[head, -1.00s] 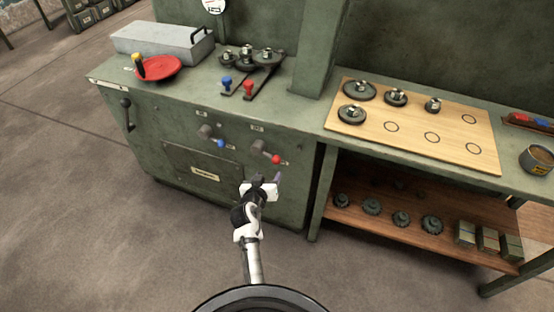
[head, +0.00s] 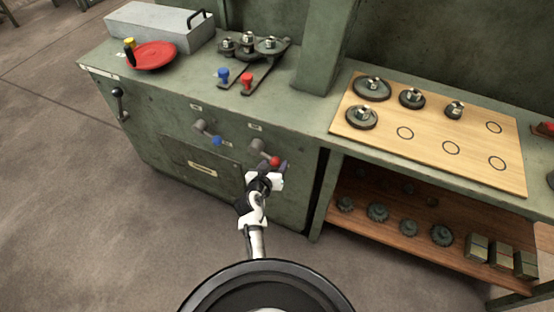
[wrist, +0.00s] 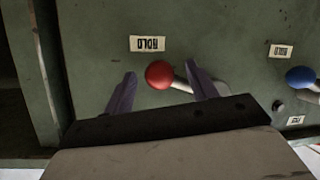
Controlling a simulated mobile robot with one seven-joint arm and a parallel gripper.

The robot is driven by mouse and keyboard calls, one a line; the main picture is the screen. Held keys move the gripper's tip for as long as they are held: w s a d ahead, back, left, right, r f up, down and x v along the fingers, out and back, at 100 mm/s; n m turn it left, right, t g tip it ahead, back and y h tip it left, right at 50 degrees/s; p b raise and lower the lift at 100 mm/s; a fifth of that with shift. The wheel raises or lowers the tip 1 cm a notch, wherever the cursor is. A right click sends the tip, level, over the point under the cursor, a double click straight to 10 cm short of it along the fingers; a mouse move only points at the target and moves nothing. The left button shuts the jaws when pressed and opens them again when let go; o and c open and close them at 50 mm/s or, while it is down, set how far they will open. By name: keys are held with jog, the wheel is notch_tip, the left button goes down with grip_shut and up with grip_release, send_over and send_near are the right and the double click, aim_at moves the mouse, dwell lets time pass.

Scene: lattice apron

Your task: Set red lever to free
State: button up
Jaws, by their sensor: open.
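The red lever is a grey arm with a red ball (head: 275,161) on the green cabinet's front, pointing down and to the right in the head view. In the wrist view, its red ball (wrist: 159,74) appears between my two open fingers, its grey shaft running right behind one finger. My gripper (head: 282,172) is at the lever's ball, open and holding nothing; I cannot tell whether it touches. An upside-down label reading HOLD (wrist: 147,44) is just above the ball in the wrist view. No FREE label is readable.
A blue-ball lever (head: 217,140) is left of the red one. Red (head: 247,80) and blue (head: 223,75) slot handles stand on the cabinet top (head: 300,105). A wooden board (head: 420,135) with weights is to the right. Open floor lies at left.

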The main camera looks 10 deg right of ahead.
jog(key=shift+w+d+f, duration=0.1)
jog(key=shift+w, duration=0.2)
jog(key=shift+c, duration=0.5)
grip_shut()
